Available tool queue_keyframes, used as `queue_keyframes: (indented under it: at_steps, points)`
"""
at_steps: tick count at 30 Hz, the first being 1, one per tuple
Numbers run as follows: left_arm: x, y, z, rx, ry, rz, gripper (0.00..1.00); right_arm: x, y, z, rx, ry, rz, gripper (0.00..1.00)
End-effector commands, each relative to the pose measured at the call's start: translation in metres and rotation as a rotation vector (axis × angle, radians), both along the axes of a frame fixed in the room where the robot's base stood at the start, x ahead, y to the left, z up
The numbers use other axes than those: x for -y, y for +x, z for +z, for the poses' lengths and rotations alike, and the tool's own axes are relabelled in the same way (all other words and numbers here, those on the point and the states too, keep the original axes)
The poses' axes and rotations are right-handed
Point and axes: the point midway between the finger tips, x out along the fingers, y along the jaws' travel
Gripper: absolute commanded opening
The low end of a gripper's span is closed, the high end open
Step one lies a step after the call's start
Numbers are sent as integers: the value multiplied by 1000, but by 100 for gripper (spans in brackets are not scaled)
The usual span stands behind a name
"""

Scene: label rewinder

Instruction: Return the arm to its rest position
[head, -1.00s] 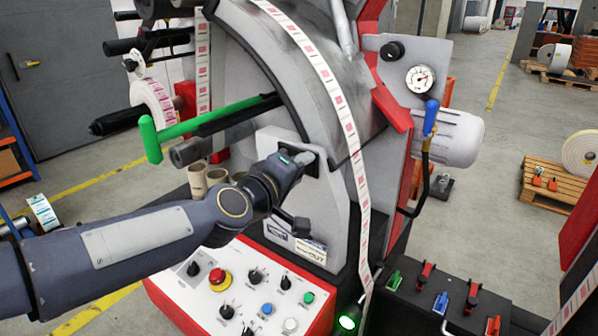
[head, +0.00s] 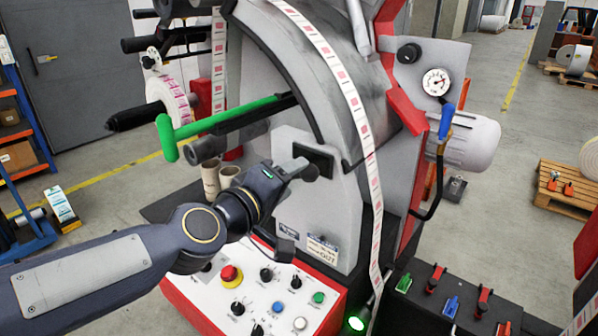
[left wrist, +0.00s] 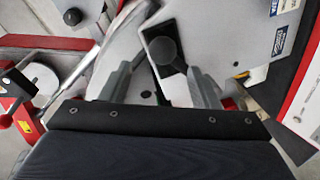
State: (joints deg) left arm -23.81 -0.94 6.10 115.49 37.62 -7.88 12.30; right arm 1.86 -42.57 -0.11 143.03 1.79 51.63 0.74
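My left arm comes in from the left in the head view. My left gripper (head: 300,168) is in front of the rewinder's grey housing (head: 340,205), close to a black round knob (head: 312,172) on a black square plate (head: 322,156). In the left wrist view the two grey fingers of the gripper (left wrist: 165,80) stand apart, with the knob (left wrist: 163,50) showing between them and nothing held. I cannot tell whether a finger touches the knob. My right gripper is in neither view.
Below the arm is the control panel (head: 282,304) with knobs, buttons and a red emergency stop (head: 231,275). A green-ended bar (head: 167,138) sticks out above the forearm. A label web (head: 372,200) runs down the machine. Open floor (head: 105,190) lies left.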

Motion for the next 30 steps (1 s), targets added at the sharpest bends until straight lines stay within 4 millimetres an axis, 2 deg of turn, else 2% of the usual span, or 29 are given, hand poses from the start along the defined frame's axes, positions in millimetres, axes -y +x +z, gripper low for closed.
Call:
queue_keyframes:
  at_steps: [3, 12, 14, 16, 20, 24, 27, 30]
  points:
    - [-3, -6, 1, -1, 1, 0, 56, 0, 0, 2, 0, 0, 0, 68]
    - [-4, -7, 0, -2, 3, -2, 56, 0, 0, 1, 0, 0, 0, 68]
    - [-10, -11, -3, -4, 20, -9, 56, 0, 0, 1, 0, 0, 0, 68]
    - [-24, -22, -12, -13, 74, -30, 56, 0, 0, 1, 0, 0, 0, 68]
    - [-68, -68, -51, -75, 264, -104, 56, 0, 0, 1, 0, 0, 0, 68]
    - [-113, -133, -111, -208, 482, -185, 56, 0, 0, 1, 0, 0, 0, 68]
    - [-136, -177, -149, -314, 597, -233, 56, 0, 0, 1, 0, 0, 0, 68]
    - [-151, -212, -177, -407, 672, -268, 56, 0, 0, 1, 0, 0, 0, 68]
